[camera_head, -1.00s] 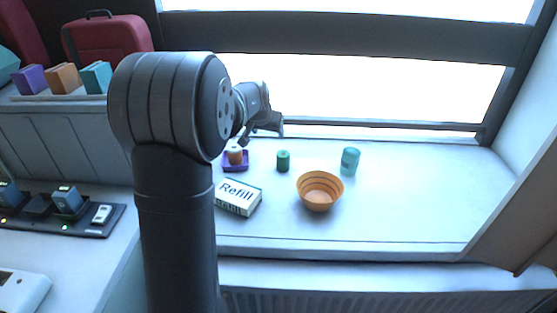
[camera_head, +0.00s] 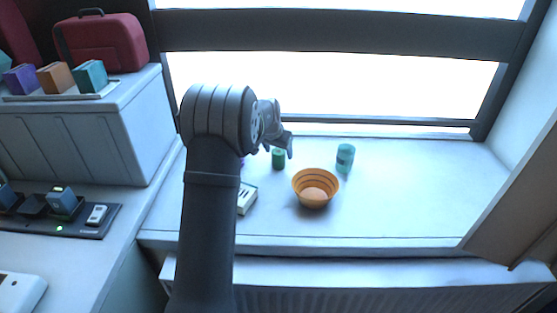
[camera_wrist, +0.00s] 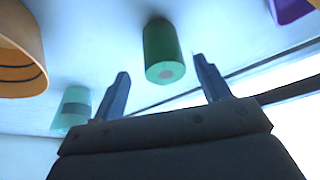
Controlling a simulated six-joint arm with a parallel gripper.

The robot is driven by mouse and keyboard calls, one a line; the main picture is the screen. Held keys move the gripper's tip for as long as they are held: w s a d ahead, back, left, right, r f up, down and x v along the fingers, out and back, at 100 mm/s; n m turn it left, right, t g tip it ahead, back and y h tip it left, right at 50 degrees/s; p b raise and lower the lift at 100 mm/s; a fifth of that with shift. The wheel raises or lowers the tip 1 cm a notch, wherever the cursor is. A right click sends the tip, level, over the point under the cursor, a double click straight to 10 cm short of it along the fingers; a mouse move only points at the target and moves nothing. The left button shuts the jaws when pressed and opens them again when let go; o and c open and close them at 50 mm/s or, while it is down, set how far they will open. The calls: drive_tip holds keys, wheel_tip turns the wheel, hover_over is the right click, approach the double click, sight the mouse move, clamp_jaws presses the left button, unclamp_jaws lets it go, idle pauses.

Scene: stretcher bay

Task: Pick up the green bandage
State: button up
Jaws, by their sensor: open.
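The green bandage (camera_head: 278,159) is a small dark green roll standing on the white window ledge, left of the orange bowl in the head view. It also shows in the wrist view (camera_wrist: 161,48), ahead of and between my two fingers. My gripper (camera_wrist: 166,88) is open and empty, its fingers spread on either side of the bandage's line without touching it as far as I can tell. In the head view my gripper (camera_head: 279,150) hangs close above the bandage, near the window side.
An orange bowl (camera_head: 304,190) stands right of the bandage, with a teal cup (camera_head: 345,159) behind it. A white Refill box (camera_head: 246,198) is partly hidden by my arm. A purple thing (camera_wrist: 291,9) shows in the wrist view's corner. The ledge's right part is clear.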

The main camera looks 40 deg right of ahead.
sight(279, 158)
drive_tip(key=shift+w+x, duration=0.2)
drive_tip(key=shift+x, duration=2.7)
drive_tip(key=shift+a, duration=0.1)
drive_tip(key=shift+c, duration=0.4)
drive_tip(key=c, duration=1)
